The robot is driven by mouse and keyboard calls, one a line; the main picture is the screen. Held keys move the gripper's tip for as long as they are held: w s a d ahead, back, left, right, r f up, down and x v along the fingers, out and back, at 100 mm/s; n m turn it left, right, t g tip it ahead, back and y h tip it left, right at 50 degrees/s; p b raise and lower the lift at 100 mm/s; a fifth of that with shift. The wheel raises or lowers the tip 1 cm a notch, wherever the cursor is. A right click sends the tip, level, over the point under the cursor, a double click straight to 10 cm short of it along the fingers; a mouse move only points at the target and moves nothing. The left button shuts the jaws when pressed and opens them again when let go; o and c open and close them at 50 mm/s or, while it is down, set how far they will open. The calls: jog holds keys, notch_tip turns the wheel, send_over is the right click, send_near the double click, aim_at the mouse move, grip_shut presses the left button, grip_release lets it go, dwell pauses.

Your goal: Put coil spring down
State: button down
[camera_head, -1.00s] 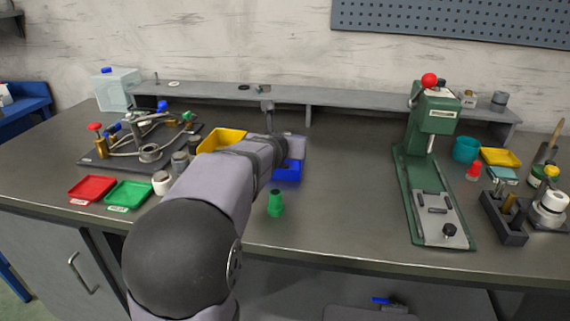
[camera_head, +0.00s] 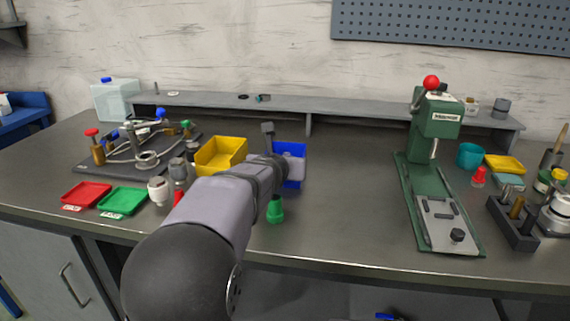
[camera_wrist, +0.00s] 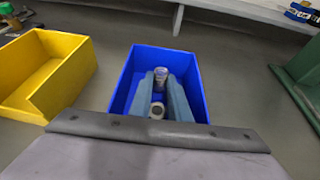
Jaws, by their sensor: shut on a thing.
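My gripper shows in the wrist view (camera_wrist: 162,82), its two blue-grey fingers pointing into the blue bin (camera_wrist: 192,70). The fingers are shut on a small silvery cylinder, apparently the coil spring (camera_wrist: 161,76), near their tips. A pale ring-shaped end (camera_wrist: 157,111) shows between the fingers closer to the camera; I cannot tell whether it belongs to the same piece. Whether the spring touches the bin floor is unclear. In the head view the blue bin (camera_head: 302,171) is partly hidden behind my arm, and the fingertips and spring are hidden.
A yellow bin (camera_head: 222,152) stands left of the blue bin. A green cone-like piece (camera_head: 275,210) stands in front of it. Red (camera_head: 86,194) and green trays (camera_head: 123,200) lie at the left. A green press (camera_head: 433,170) stands right, with clear bench between.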

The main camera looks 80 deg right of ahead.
jog(key=shift+f, duration=0.2)
jog(key=c, duration=1.7)
grip_release()
jog(key=shift+r, duration=0.1)
jog(key=shift+o, duration=0.2)
jog(key=shift+r, duration=0.15)
jog(key=shift+a+r, duration=0.3)
jog(key=shift+a, duration=0.15)
jog(key=p+v, duration=0.3)
jog(key=v, duration=0.7)
jog(key=shift+p, duration=0.35)
jog(key=shift+a, duration=0.5)
